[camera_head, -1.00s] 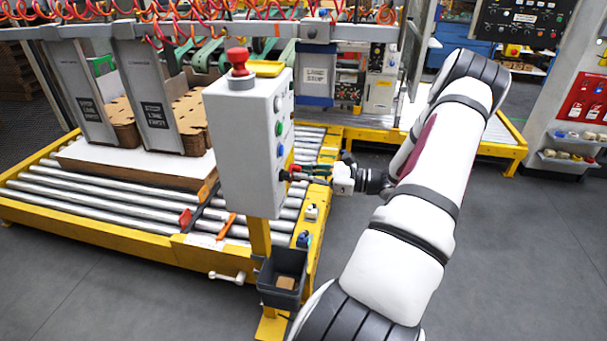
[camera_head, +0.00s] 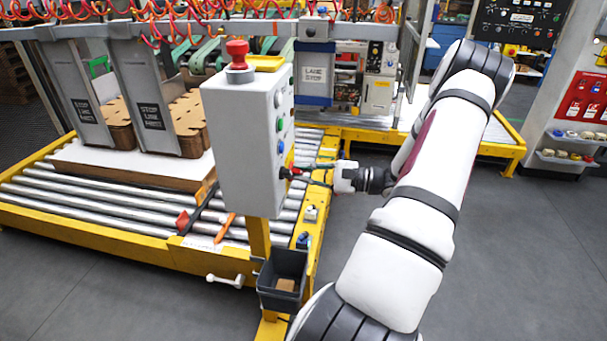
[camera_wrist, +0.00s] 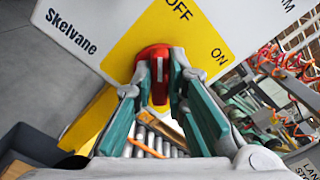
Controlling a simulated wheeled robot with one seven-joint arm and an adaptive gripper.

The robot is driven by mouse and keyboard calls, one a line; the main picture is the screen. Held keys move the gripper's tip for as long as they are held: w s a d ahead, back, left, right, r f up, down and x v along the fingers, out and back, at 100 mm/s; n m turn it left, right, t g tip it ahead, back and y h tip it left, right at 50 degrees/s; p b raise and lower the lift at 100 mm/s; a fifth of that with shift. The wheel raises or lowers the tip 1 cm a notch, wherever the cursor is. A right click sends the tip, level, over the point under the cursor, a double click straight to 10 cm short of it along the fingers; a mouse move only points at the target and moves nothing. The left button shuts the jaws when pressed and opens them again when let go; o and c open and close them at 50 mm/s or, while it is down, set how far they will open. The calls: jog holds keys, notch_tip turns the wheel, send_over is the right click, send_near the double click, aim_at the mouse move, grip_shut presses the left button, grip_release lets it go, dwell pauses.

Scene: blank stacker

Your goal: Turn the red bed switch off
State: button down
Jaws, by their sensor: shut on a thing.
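The red bed switch (camera_wrist: 160,70) is a red handle with a white line on a yellow plate (camera_wrist: 130,42) marked OFF and ON. In the wrist view its white line stands about upright, pointing nearer to OFF than to ON. My gripper (camera_wrist: 158,84) has a finger on each side of the handle and is shut on it. In the head view my gripper (camera_head: 308,179) reaches the lower right side of the grey control box (camera_head: 240,150). The fingers hide part of the handle's lower end.
A red mushroom button (camera_head: 237,54) tops the box, with several coloured buttons along its side above the switch. A dark bin (camera_head: 282,278) hangs below. A yellow-framed roller conveyor (camera_head: 110,222) runs behind. Grey floor is clear to the right.

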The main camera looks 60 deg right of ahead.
dwell(0.5)
jog(key=c, duration=1.6)
grip_release()
jog(key=shift+s, duration=0.1)
jog(key=v, duration=1.2)
jog(key=shift+d+f, duration=0.1)
